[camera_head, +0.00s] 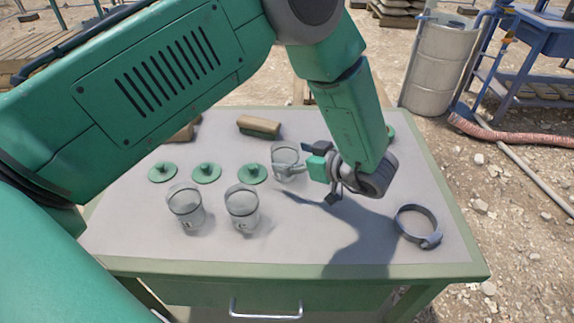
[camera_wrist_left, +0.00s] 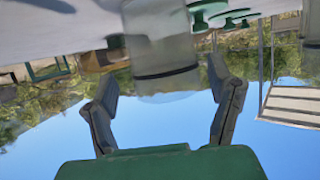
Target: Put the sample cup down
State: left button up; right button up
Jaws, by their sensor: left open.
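A clear sample cup (camera_head: 285,158) stands upright near the middle of the grey tabletop (camera_head: 330,225). My left gripper (camera_head: 322,172) is open just right of this cup, its fingers spread. In the left wrist view the picture is upside down, and the cup (camera_wrist_left: 160,40) shows ahead between the two open fingertips (camera_wrist_left: 165,66), with gaps on both sides. Two more clear cups, a left one (camera_head: 186,207) and a right one (camera_head: 242,207), stand nearer the front. My right gripper is not in view.
Three green lids (camera_head: 206,173) lie in a row behind the front cups. A wooden-backed block (camera_head: 258,127) lies at the back. A dark ring clamp (camera_head: 418,226) lies at the front right. The front middle is clear. My left arm hides part of the table.

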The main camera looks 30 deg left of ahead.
aim_at(278, 155)
pick_arm(q)
jog(key=x, duration=0.5)
jog(key=shift+s+a+b, duration=0.15)
jog(key=shift+s+b, duration=0.1)
jog(key=shift+b, duration=0.1)
jog(key=shift+d, duration=0.25)
jog(key=c, duration=1.1)
jog(key=shift+r, duration=0.1)
jog(key=shift+c, duration=0.5)
